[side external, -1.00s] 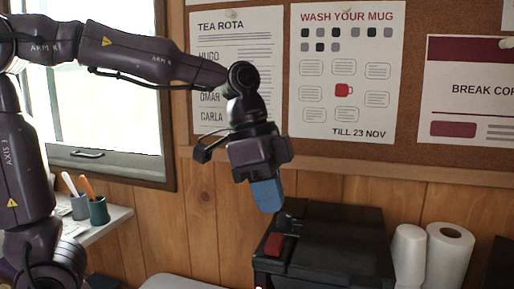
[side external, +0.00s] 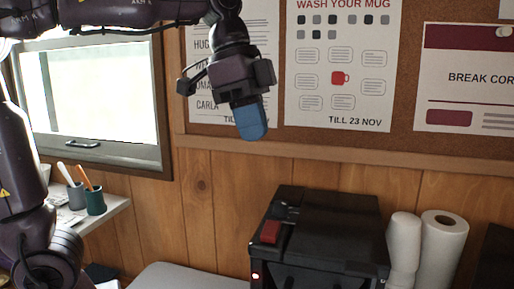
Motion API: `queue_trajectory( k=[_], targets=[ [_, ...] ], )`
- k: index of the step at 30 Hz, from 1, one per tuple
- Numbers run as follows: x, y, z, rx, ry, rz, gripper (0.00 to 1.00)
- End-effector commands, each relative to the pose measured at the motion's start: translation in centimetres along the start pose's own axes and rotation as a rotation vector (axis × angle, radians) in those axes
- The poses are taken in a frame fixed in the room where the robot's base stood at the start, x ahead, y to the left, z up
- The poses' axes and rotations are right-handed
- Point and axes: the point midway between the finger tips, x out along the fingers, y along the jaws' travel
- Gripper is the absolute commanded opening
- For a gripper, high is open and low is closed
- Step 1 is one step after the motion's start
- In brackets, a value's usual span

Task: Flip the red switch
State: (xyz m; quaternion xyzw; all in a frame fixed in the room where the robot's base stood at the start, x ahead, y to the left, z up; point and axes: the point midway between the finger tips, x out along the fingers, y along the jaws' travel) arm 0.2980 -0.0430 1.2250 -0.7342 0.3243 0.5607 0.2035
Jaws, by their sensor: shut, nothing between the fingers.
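The red switch (side external: 270,232) sits on the top left edge of a black box-shaped machine (side external: 335,222). The exact tilt of the switch is too small to tell.
A shelf with pen pots (side external: 95,201) is at the left below the window. Posters hang on a cork board (side external: 405,110) behind my gripper. The air above the machine is clear.

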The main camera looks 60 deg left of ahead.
Motion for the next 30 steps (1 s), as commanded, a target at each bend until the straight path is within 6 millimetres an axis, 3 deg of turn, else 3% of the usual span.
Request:
queue_trajectory(
  k=[2, 9, 15, 18, 24, 30],
  targets=[
    [0.7, 1.1, -1.2, 0.065, -0.024, 0.01, 0.0],
    [1.6, 3.0, -3.2, 0.702, -0.189, -0.011, 0.0],
    [1.3, 3.1, -3.7, 1.197, -0.311, 0.009, 0.0],
    [0.9, 2.8, -3.5, 1.364, -0.354, 0.027, 0.0],
    [0.6, 2.5, -3.2, 1.551, -0.39, 0.062, 0.0],
    [0.6, 2.5, -3.2, 1.588, -0.391, 0.071, 0.0]
  ],
)
